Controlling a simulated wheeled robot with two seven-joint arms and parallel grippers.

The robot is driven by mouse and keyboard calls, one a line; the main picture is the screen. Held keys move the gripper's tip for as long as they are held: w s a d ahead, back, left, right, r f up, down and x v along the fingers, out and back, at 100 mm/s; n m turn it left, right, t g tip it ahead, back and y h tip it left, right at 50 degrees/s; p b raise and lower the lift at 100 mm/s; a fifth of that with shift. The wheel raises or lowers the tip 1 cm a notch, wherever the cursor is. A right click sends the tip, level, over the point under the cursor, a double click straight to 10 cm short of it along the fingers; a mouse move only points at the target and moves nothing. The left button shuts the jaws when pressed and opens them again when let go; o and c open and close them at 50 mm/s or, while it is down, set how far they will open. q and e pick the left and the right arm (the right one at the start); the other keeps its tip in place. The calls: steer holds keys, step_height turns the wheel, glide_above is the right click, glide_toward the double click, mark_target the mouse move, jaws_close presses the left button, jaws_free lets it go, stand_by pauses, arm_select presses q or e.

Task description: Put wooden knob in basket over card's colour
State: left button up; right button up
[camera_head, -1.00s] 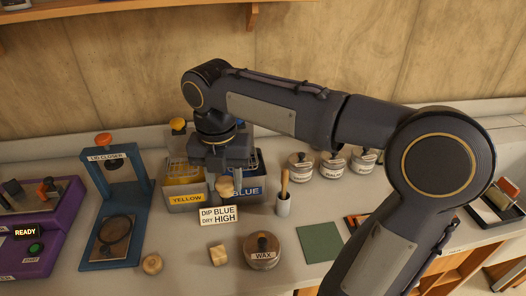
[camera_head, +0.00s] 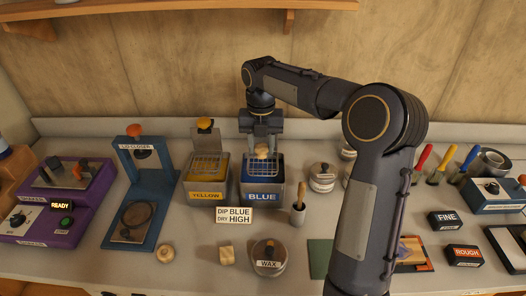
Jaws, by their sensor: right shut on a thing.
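My right gripper (camera_head: 262,143) is shut on a pale wooden knob (camera_head: 262,152). It holds the knob above the wire basket (camera_head: 265,165) at the tank labelled BLUE (camera_head: 262,197). I cannot tell whether the knob touches the basket. The tank labelled YELLOW (camera_head: 206,195) stands just left, with its own wire basket (camera_head: 208,168). A white card (camera_head: 234,215) in front of the tanks reads DIP BLUE, DRY HIGH. My left gripper is not in view.
A second round wooden piece (camera_head: 165,253), a wooden block (camera_head: 227,255) and a WAX tin (camera_head: 268,257) lie in front. A blue lid closer (camera_head: 137,190) stands left. A cup with a wooden-handled tool (camera_head: 298,213) and a labelled jar (camera_head: 321,177) stand right of the BLUE tank.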

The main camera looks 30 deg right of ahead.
mark_target(263, 165)
steer(key=shift+w+d+f, duration=0.3)
steer(key=shift+d+f, duration=0.05)
steer(key=shift+f, duration=0.2)
steer(key=shift+w+d+f, duration=0.1)
steer(key=shift+f, duration=0.85)
steer(key=shift+w+d+f, duration=0.1)
steer(key=shift+f, duration=0.8)
steer(key=shift+f, duration=0.2)
steer(key=o, duration=0.7)
steer(key=shift+c, duration=0.2)
